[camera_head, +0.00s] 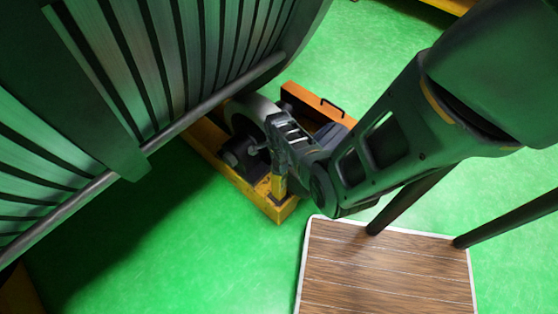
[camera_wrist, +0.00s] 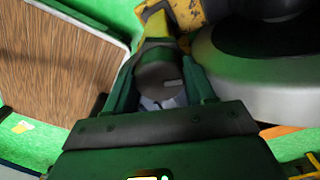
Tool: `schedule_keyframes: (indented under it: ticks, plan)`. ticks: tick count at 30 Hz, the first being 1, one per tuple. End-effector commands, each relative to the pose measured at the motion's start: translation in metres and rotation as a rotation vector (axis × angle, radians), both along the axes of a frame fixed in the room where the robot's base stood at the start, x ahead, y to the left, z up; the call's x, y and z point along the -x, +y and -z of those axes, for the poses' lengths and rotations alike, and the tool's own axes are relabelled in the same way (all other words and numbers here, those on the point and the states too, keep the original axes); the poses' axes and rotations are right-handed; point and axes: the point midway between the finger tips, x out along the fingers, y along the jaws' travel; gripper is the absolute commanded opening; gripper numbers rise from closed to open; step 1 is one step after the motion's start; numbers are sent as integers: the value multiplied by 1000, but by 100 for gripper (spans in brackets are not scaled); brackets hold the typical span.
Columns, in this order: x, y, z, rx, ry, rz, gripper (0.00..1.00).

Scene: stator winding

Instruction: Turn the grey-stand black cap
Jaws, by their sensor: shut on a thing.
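My gripper (camera_head: 279,150) reaches in from the right to the roller stand under the big ribbed stator. In the wrist view my gripper (camera_wrist: 160,70) has one finger on each side of a round dark cap (camera_wrist: 155,78), and it is shut on it. The cap has a small light mark on its face. A yellow part (camera_wrist: 158,22) of the stand is just beyond the cap. In the head view the cap is hidden by the gripper. A grey roller (camera_wrist: 245,72) is close to the right finger.
The stator (camera_head: 190,60) looms over the upper left. The stand's yellow base (camera_head: 283,211) is below the gripper, with an orange plate (camera_head: 312,101) behind. A wood-topped platform (camera_head: 385,270) is at the lower right. Green floor (camera_head: 220,260) is open at the lower left.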

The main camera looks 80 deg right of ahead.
Motion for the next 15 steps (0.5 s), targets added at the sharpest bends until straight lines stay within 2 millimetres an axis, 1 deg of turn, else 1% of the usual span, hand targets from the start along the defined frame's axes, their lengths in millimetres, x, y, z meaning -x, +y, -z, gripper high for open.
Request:
schedule_keyframes:
  ticks: [15]
  plan:
    - [0,0,0,0,0,33,24]
